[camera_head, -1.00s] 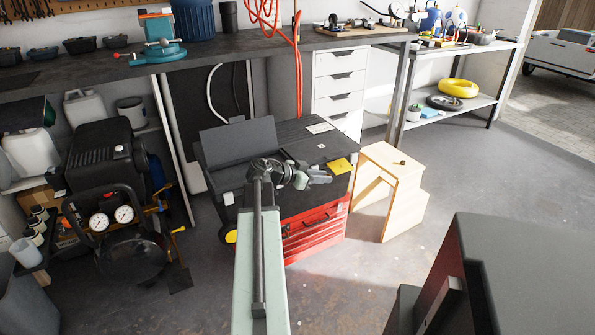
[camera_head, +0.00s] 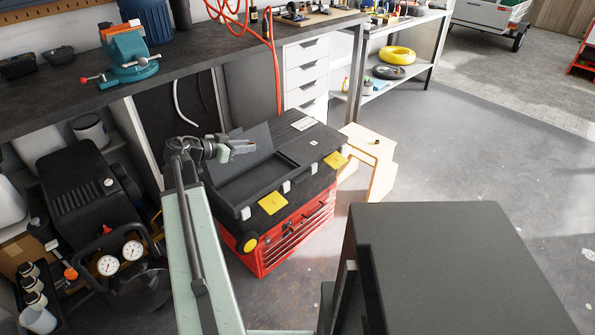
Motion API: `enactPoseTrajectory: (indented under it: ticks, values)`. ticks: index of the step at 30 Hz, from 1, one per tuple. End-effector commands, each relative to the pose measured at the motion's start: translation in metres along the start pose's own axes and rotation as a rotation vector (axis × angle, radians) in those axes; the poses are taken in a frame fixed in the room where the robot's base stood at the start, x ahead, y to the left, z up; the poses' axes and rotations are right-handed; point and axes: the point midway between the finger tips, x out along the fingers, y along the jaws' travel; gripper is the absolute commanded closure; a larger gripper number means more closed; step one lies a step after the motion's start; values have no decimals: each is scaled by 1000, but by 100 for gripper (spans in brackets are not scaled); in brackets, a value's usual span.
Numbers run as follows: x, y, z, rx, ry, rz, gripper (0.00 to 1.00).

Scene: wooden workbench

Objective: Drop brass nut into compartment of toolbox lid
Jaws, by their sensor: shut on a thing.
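The toolbox (camera_head: 270,243) has red drawers and a black top with yellow latches. On the left part of its lid a dark flap (camera_head: 250,160) stands raised behind an open, shallow compartment (camera_head: 222,190). My gripper (camera_head: 252,146) is shut and points right, in front of the flap in the picture. Its height above the lid is hard to judge. The thing between its fingers is too small to make out, so the brass nut cannot be clearly seen there.
A wooden step stool (camera_head: 384,172) with a small brownish thing (camera_head: 377,142) on top stands right of the toolbox. A black compressor (camera_head: 80,195) is at the left. The workbench (camera_head: 200,62) with a teal vise (camera_head: 128,55) is behind.

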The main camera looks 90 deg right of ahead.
Motion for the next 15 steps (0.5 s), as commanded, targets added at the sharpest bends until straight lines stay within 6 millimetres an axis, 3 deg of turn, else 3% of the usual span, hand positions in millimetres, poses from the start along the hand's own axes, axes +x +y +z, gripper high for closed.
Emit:
enactPoseTrajectory:
  ticks: [15]
  values:
    - [37, 9, 50, 9, 0, 22, 100]
